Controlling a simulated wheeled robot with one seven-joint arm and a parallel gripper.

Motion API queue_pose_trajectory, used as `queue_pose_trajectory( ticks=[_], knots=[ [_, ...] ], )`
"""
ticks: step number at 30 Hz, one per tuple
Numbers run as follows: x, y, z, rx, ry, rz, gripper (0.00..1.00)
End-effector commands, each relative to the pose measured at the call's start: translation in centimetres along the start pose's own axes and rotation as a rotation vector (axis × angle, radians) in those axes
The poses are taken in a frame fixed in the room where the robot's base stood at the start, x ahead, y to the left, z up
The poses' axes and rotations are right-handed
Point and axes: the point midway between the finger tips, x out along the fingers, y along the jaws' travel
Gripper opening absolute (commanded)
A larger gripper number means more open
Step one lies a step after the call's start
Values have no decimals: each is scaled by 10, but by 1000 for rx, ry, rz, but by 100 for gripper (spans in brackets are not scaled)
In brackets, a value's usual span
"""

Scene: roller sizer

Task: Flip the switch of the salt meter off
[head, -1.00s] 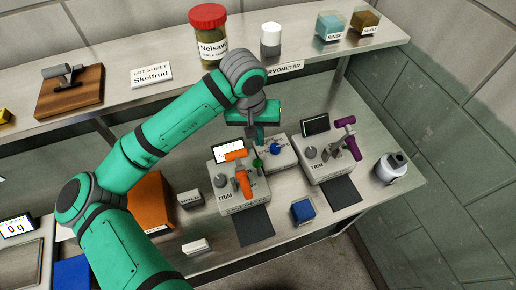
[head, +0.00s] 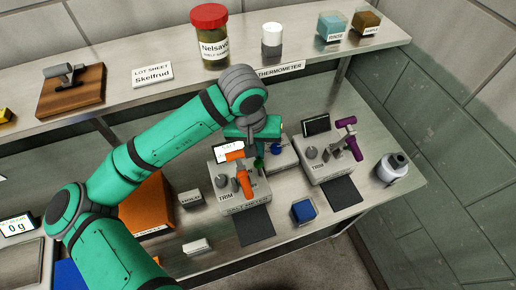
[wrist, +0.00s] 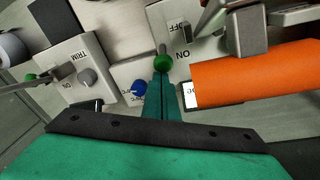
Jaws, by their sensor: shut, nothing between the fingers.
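The salt meter (head: 243,197) is a grey box on the lower bench in the head view, with a lit screen, a trim knob and an orange handled part (head: 244,182) on it. The ball lies nearer the ON label. My gripper (wrist: 162,80) is shut and empty, its fingertips right at the green ball; I cannot tell whether they touch. In the head view my gripper (head: 260,153) hangs behind the orange part and largely hides the switch.
A similar meter (head: 325,168) with a purple handle stands to the right. A box with a blue knob (head: 277,149) sits between and behind. The orange handle (wrist: 255,78) is close to my fingers. A blue cube (head: 303,210) and dark mats lie in front.

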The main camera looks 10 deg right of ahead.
Motion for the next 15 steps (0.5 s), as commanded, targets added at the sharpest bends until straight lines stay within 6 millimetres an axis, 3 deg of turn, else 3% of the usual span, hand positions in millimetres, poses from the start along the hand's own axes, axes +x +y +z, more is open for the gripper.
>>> queue_pose_trajectory(
  ticks=[15],
  knots=[
    [-6,6,10,1,-1,0,0]
  ],
)
